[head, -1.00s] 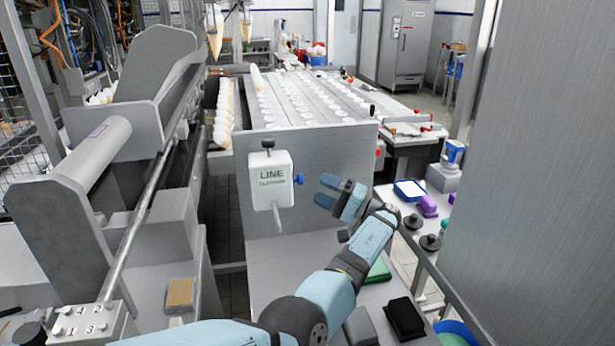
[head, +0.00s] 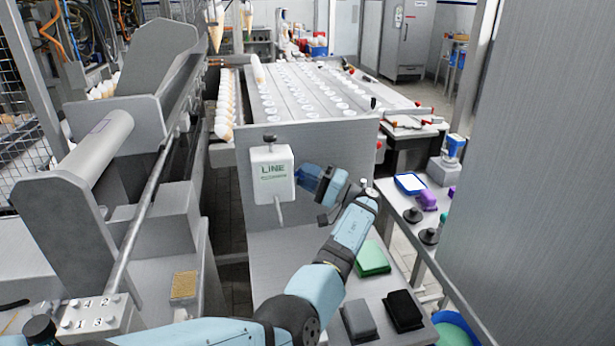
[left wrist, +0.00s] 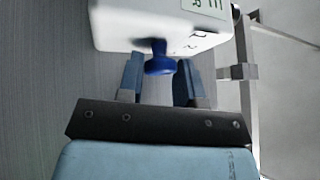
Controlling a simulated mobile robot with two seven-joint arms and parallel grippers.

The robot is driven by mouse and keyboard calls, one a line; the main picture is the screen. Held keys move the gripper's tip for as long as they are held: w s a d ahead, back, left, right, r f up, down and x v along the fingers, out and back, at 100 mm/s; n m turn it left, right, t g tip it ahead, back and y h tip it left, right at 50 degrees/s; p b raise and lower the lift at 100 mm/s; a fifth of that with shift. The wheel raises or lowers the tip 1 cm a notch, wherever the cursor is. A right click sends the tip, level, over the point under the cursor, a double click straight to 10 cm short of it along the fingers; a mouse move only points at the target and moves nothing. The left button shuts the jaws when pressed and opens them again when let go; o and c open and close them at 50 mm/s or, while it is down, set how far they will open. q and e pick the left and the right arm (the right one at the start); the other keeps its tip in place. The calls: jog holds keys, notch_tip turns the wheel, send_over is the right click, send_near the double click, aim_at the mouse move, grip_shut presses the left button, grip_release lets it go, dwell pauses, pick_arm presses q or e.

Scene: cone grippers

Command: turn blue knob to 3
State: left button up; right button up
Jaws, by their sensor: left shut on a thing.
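The white box marked LINE (head: 272,185) is fixed to the grey metal panel. My left gripper (head: 311,179) is at the box's right side in the head view, its fingers covering the knob there. The left wrist view shows the blue knob (left wrist: 159,58) on the box's side (left wrist: 125,22), between the two fingers of my left gripper (left wrist: 160,78), which is shut on it. Part of a dark marking shows on the box face near the knob; the knob's setting cannot be read. My right gripper is not in view.
Green (head: 371,257), grey (head: 358,320) and black (head: 404,310) pads lie on the ledge below my arm. A side table (head: 395,198) stands to the right, before a tall grey wall (head: 545,190).

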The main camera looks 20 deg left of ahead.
pick_arm(q)
jog(key=shift+m, duration=0.4)
jog(key=shift+r+m+t+h+p, duration=0.15)
jog(key=shift+m+t+h+p, duration=0.2)
jog(key=shift+m+h+p, duration=0.85)
jog(key=shift+r+m+t+h+p, duration=0.15)
jog(key=shift+m+t+h+p, duration=0.2)
jog(key=shift+m+h+p, duration=0.85)
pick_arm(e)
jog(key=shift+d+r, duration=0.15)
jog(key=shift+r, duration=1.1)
pick_arm(q)
jog(key=shift+m+y, duration=0.3)
jog(key=shift+m, duration=0.2)
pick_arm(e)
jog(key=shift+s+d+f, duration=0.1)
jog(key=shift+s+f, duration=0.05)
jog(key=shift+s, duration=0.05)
pick_arm(q)
jog(key=o, duration=0.9)
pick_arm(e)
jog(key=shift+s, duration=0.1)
pick_arm(q)
jog(key=shift+o, duration=0.2)
